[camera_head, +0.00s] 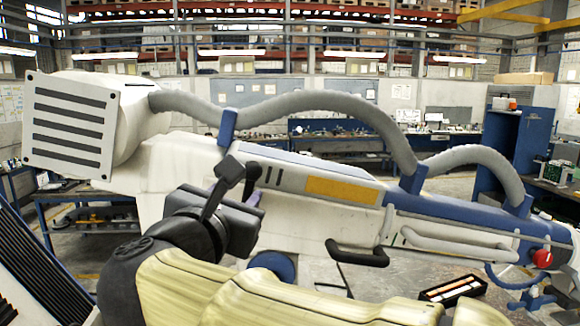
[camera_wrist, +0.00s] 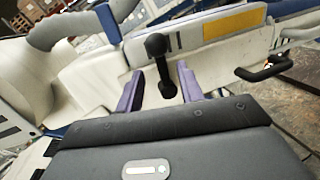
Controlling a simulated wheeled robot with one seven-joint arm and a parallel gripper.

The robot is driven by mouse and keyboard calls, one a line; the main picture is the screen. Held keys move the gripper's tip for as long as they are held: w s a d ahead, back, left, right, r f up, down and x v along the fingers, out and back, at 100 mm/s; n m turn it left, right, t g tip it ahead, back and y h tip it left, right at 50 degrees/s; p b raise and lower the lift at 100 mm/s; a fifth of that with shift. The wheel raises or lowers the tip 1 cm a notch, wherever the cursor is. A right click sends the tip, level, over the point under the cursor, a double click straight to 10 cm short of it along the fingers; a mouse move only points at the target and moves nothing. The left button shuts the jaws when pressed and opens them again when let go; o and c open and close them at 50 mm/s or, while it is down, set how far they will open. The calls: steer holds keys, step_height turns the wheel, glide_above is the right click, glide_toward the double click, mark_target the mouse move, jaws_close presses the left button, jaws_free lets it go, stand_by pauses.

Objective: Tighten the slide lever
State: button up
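The slide lever is a black lever with a rounded upper end, mounted on the side of the white microscope arm (camera_head: 185,165). In the wrist view the lever (camera_wrist: 158,62) hangs nearly upright, left of two dark slots. My gripper (camera_wrist: 160,84) is open, with one purple finger on each side of the lever's lower part. A gap shows on the left; the right finger is close, and I cannot tell if it touches. In the head view my gripper (camera_head: 238,192) is at the arm's side, and the lever (camera_head: 253,173) shows only partly behind it.
A grey ribbed hose (camera_head: 290,105) runs along the top of the arm. A yellow-orange panel (camera_head: 341,190) lies right of the lever. A black handle (camera_head: 358,256) and a grey handle (camera_head: 455,245) project farther right. A black tray (camera_head: 453,288) is at lower right.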

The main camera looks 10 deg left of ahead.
mark_target(248, 183)
steer(key=w+p, duration=0.3)
steer(key=w, duration=0.5)
steer(key=shift+w+d, duration=0.15)
steer(key=shift+w, duration=0.1)
jaws_close()
